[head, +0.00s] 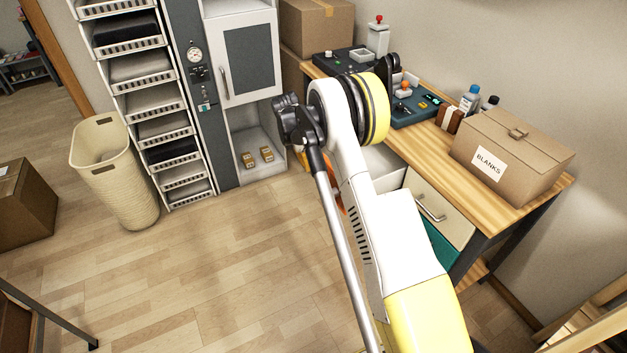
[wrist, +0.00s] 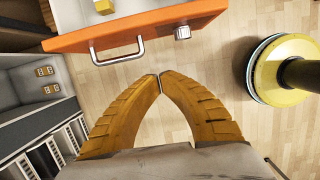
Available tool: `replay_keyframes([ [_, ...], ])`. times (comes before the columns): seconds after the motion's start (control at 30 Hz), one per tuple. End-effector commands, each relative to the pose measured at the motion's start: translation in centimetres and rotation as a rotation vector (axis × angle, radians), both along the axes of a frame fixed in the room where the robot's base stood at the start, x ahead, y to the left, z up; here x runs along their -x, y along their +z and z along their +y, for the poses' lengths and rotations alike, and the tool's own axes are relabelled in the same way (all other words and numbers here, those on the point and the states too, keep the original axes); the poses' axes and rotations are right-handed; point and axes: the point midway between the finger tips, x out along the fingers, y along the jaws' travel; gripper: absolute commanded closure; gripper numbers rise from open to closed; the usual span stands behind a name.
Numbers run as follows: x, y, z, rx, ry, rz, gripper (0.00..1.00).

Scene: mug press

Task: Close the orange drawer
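The orange drawer (wrist: 155,30) shows along the top of the wrist view. It is pulled open, with its pale interior visible behind the orange front. A metal handle (wrist: 118,60) and a small metal lock (wrist: 182,32) are on that front. A yellow block (wrist: 103,6) lies inside the drawer. My gripper (wrist: 160,77) is shut and empty, its two yellow fingertips meeting just outside the drawer front and to the right of the handle. I see a gap in the picture between the fingertips and the front. In the head view my arm hides most of the drawer and the gripper.
A wooden workbench (head: 453,156) carries a box labelled BLANKS (head: 510,160) and several devices. A cream drawer (head: 440,212) is below its top. A cabinet (head: 250,60), a rack of trays (head: 150,100) and a cream bin (head: 115,180) stand left. Open floor lies in front.

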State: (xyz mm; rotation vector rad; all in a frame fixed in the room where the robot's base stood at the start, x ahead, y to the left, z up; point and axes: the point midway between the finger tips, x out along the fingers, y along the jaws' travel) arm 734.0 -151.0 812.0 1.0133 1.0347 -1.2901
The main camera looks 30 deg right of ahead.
Motion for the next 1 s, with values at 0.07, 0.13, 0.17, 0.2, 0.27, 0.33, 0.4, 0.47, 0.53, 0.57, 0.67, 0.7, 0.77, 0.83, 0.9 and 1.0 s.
replay_keyframes([
  [0.07, 0.0, -0.7, -0.2, 0.001, 0.008, 0.006, 1.0],
  [0.13, 0.0, -1.4, -0.3, 0.001, 0.01, 0.007, 1.0],
  [0.17, 0.0, -1.8, -0.4, 0.001, 0.01, 0.007, 1.0],
  [0.2, -0.1, -2.5, -0.6, 0.001, 0.009, 0.006, 1.0],
  [0.27, -0.1, -3.6, -0.8, 0.001, 0.009, 0.006, 1.0],
  [0.33, -0.1, -5.1, -1.1, 0.001, 0.008, 0.006, 1.0],
  [0.4, -0.1, -6.6, -1.5, 0.001, 0.007, 0.005, 1.0],
  [0.47, -0.1, -7.9, -1.9, 0.001, 0.007, 0.005, 1.0],
  [0.53, -0.1, -9.3, -2.2, 0.001, 0.007, 0.005, 1.0],
  [0.57, -0.1, -9.9, -2.4, 0.001, 0.007, 0.005, 1.0],
  [0.67, -0.1, -10.4, -3.7, 0.001, 0.005, 0.005, 1.0],
  [0.7, -0.1, -10.4, -4.3, 0.001, 0.005, 0.005, 1.0],
  [0.77, -0.2, -10.3, -5.1, 0.001, 0.005, 0.005, 1.0],
  [0.83, -0.2, -10.2, -5.7, 0.001, 0.007, 0.005, 1.0],
  [0.9, -0.2, -10.1, -6.1, 0.001, 0.007, 0.005, 1.0],
  [1.0, -0.2, -10.0, -6.4, 0.001, 0.007, 0.005, 1.0],
])
